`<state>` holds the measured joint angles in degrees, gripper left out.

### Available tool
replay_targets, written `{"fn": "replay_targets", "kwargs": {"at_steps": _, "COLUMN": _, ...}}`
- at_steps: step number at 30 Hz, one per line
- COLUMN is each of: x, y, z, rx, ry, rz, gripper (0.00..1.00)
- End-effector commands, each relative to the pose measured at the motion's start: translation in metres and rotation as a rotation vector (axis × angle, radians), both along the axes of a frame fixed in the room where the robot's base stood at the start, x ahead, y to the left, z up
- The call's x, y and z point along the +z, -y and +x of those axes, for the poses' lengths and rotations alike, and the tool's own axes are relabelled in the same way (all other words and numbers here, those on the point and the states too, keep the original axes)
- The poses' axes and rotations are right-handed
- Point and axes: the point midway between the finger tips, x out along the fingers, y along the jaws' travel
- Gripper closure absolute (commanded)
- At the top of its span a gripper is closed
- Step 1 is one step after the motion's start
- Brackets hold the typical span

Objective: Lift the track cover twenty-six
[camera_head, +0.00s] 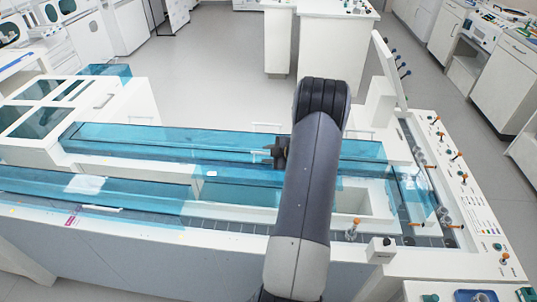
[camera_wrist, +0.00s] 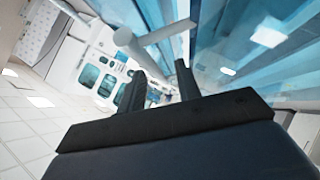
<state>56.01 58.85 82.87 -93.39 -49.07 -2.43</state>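Clear blue track covers lie along the white bench. In the head view a long one (camera_head: 130,138) runs along the back, another (camera_head: 100,188) lies at the front left, and a shorter one (camera_head: 362,160) shows right of my arm. I cannot read any number, so I cannot tell which is twenty-six. My gripper (camera_head: 274,153) is left of my forearm, over or beside the back cover; contact is unclear. In the wrist view my gripper's two dark fingers (camera_wrist: 161,70) stand apart with nothing visible between them. A pale rod (camera_wrist: 160,33) shows beyond the tips, and blue panels (camera_wrist: 235,50) lie to the right.
An upright white panel (camera_head: 388,70) stands at the right end of the bench. Several orange-topped pegs (camera_head: 456,155) line the right edge. A white cabinet (camera_head: 325,40) stands behind across open grey floor (camera_head: 205,75). My arm hides part of the track.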

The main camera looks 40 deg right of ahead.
Motion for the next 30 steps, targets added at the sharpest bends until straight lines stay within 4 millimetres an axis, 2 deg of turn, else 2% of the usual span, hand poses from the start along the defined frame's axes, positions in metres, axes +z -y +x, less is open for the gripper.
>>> {"fn": "replay_targets", "kwargs": {"at_steps": 8, "x": 0.005, "y": 0.002, "z": -0.009, "rx": -0.002, "ry": 0.000, "rz": 0.000, "gripper": 0.68}}
{"fn": "replay_targets", "kwargs": {"at_steps": 21, "x": 0.048, "y": 0.011, "z": -0.075, "rx": -0.002, "ry": 0.001, "rz": -0.003, "gripper": 0.68}}
{"fn": "replay_targets", "kwargs": {"at_steps": 24, "x": 0.054, "y": 0.012, "z": -0.084, "rx": -0.002, "ry": 0.001, "rz": -0.001, "gripper": 0.68}}
{"fn": "replay_targets", "kwargs": {"at_steps": 30, "x": 0.058, "y": 0.012, "z": -0.090, "rx": 0.001, "ry": -0.001, "rz": 0.000, "gripper": 0.68}}
